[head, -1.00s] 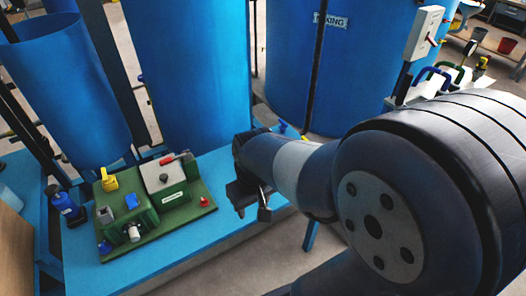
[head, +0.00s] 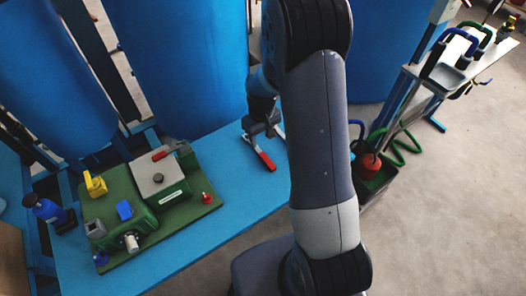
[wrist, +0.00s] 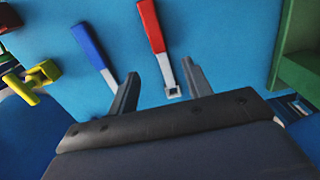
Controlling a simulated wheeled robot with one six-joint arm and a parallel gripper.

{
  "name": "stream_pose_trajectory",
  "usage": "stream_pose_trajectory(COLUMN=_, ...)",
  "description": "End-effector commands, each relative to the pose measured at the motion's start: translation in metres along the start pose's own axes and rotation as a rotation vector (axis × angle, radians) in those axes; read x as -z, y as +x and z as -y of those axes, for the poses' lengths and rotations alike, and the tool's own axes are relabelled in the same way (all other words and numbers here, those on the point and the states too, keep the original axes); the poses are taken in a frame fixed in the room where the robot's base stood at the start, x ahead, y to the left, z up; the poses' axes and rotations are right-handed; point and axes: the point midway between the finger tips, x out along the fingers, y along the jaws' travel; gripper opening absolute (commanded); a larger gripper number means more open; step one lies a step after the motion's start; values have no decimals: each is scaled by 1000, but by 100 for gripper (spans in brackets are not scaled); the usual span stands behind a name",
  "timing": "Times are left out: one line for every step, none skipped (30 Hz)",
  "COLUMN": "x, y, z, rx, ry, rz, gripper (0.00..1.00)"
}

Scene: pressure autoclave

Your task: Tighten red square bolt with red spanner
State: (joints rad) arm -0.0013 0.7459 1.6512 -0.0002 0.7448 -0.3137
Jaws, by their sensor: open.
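The red spanner (head: 265,160) lies on the blue table, its red handle toward the front and its silver head near my gripper (head: 262,126). In the wrist view the red spanner (wrist: 151,25) points its silver square-ended head down between the open fingers of my gripper (wrist: 161,84). The gripper is empty, and I cannot tell its height above the spanner. A small red bolt (head: 207,197) stands on the right end of the green base plate (head: 180,219); its square shape is too small to make out.
A blue spanner (wrist: 90,43) lies beside the red one. The green machine (head: 160,180) carries a red-handled lever, a yellow part and a blue part. Large blue tanks (head: 180,60) stand behind the table. Bare table separates the machine and red spanner.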

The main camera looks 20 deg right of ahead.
Motion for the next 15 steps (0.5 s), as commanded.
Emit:
stream_pose_trajectory(x=-1, y=9, z=0, rx=2, ry=0, rz=5, gripper=47)
stream_pose_trajectory(x=0, y=12, z=0, rx=1, ry=0, rz=3, gripper=47)
stream_pose_trajectory(x=0, y=17, z=0, rx=1, ry=0, rz=3, gripper=47)
stream_pose_trajectory(x=-1, y=20, z=0, rx=1, ry=1, rz=3, gripper=47)
stream_pose_trajectory(x=0, y=22, z=0, rx=1, ry=1, rz=2, gripper=47)
stream_pose_trajectory(x=0, y=25, z=0, rx=0, ry=1, rz=1, gripper=47)
stream_pose_trajectory(x=0, y=26, z=0, rx=0, ry=1, rz=1, gripper=47)
stream_pose_trajectory(x=0, y=27, z=0, rx=0, ry=1, rz=1, gripper=47)
stream_pose_trajectory(x=0, y=29, z=0, rx=1, ry=1, rz=1, gripper=47)
stream_pose_trajectory(x=0, y=30, z=0, rx=1, ry=1, rz=2, gripper=47)
stream_pose_trajectory(x=0, y=32, z=0, rx=1, ry=1, rz=2, gripper=47)
stream_pose_trajectory(x=0, y=36, z=0, rx=1, ry=1, rz=2, gripper=47)
stream_pose_trajectory(x=0, y=39, z=0, rx=1, ry=1, rz=2, gripper=47)
stream_pose_trajectory(x=-1, y=43, z=0, rx=1, ry=1, rz=4, gripper=47)
stream_pose_trajectory(x=0, y=48, z=0, rx=1, ry=1, rz=3, gripper=47)
